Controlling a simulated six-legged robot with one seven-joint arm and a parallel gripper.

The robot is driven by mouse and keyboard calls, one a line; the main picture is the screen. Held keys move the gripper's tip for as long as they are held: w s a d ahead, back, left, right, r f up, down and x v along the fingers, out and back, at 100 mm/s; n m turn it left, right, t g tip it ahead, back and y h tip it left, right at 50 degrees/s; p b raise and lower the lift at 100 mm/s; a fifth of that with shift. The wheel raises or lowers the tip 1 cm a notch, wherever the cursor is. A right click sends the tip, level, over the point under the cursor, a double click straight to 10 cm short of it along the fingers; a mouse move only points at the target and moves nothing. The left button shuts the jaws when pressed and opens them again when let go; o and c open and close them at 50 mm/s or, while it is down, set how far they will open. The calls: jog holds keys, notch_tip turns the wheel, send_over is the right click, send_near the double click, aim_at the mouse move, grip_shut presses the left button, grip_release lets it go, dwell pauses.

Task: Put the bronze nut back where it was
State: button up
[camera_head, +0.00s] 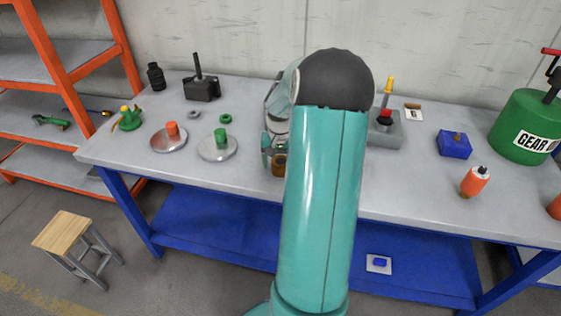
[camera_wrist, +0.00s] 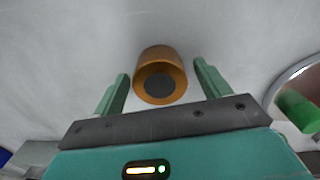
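The bronze nut (camera_wrist: 158,58) is a short orange-brown cylinder with a dark round centre, standing on the grey bench top. In the head view, the nut (camera_head: 279,164) shows near the bench's front edge, partly hidden by my arm. My gripper (camera_wrist: 162,70) is open, with its green fingers to the left and right of the nut. A gap shows between the nut and each finger. In the head view, my gripper (camera_head: 273,151) is mostly hidden behind my arm. A grey jack with a red screw and yellow top (camera_head: 386,111) stands to the right.
On the left are a plate with an orange cylinder (camera_head: 169,140), a plate with a green cylinder (camera_head: 217,149), a grey ring (camera_head: 194,114) and a green ring (camera_head: 225,118). On the right are a blue block (camera_head: 453,146), an orange bottle (camera_head: 474,183) and a green can (camera_head: 519,126).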

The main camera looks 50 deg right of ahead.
aim_at(280, 161)
notch_tip(280, 161, up, 12)
jog(key=shift+r, duration=0.15)
dwell(0.6)
jog(key=w+a+r+n+t+h, duration=0.1)
jog(key=a+r+n, duration=0.3)
jog(key=a, duration=0.8)
jog(key=w+a+r+n+t+h, duration=0.15)
jog(key=a+r, duration=0.35)
jog(key=a, duration=0.7)
jog(key=s+a+n+t+y, duration=0.1)
jog(key=s+a+n, duration=0.2)
jog(key=s+a, duration=0.2)
jog(key=s+a+n+t+y, duration=0.1)
jog(key=s+a, duration=0.4)
jog(key=a, duration=0.7)
jog(key=shift+a+r+n+t, duration=0.25)
jog(key=shift+n+t, duration=0.3)
jog(key=shift+n, duration=0.5)
jog(key=shift+s+y, duration=0.15)
jog(key=shift+y, duration=0.1)
